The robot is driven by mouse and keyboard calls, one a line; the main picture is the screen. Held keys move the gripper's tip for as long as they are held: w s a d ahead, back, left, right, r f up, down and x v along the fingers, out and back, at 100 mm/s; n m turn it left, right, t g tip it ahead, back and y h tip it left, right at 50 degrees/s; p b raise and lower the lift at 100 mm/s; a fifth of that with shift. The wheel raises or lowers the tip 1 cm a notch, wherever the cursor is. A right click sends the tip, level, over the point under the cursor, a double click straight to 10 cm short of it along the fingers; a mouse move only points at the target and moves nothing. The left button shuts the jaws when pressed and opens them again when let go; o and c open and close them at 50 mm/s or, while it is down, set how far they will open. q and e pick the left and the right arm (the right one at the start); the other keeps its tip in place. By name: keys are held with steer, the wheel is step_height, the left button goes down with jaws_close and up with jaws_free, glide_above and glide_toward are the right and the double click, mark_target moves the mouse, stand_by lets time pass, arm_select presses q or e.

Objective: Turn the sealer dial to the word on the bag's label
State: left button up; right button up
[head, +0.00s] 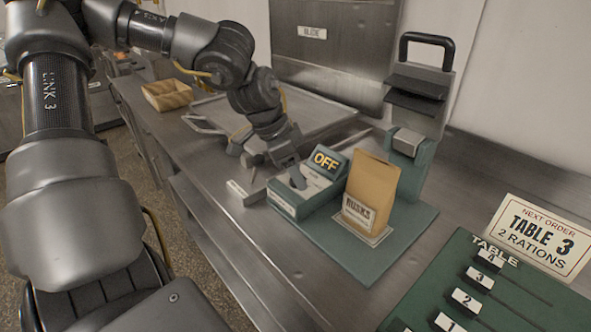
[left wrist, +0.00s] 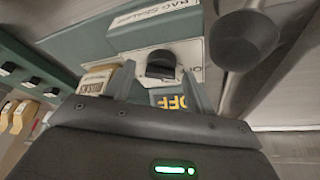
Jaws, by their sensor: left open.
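The sealer (head: 400,215) has a green base, a raised black handle and a small display (head: 325,159) reading OFF; the display also shows in the left wrist view (left wrist: 172,102). A brown bag (head: 373,182) stands upright on the base, its label (head: 358,213) reading RUSKS. In the left wrist view, the black dial knob (left wrist: 160,66) sits on a white plate whose words are mostly covered. My left gripper (left wrist: 160,78) is open, with one finger on each side of the knob; whether they touch it I cannot tell. In the head view, the left gripper (head: 275,170) hides the knob.
A green order board (head: 510,290) with several numbered sliders and a TABLE 3, 2 RATIONS card (head: 541,236) is at front right. A metal tray (head: 315,112) and a wooden box (head: 168,95) lie behind my left arm. A small pale labelled block (head: 246,193) is left of the sealer.

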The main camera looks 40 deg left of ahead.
arm_select(q)
steer(key=shift+s+a, duration=0.1)
steer(key=shift+f, duration=0.1)
steer(key=c, duration=1)
steer(key=m+g+h, duration=0.1)
steer(key=m, duration=0.3)
steer(key=shift+w+a, duration=0.1)
steer(key=shift+w, duration=0.1)
steer(key=m, duration=0.2)
steer(key=m+g, duration=0.1)
steer(key=m, duration=0.1)
steer(key=shift+w+g+h, duration=0.1)
steer(key=shift+g+h, duration=0.2)
steer(key=shift+m+g, duration=0.3)
steer(key=shift+m, duration=0.8)
steer(key=shift+w+m+g, duration=0.15)
steer(key=shift+m+g, duration=0.25)
steer(key=shift+m, duration=0.5)
arm_select(e)
steer(key=shift+w+d, duration=0.1)
steer(key=shift+w, duration=0.15)
steer(key=shift+s, duration=0.2)
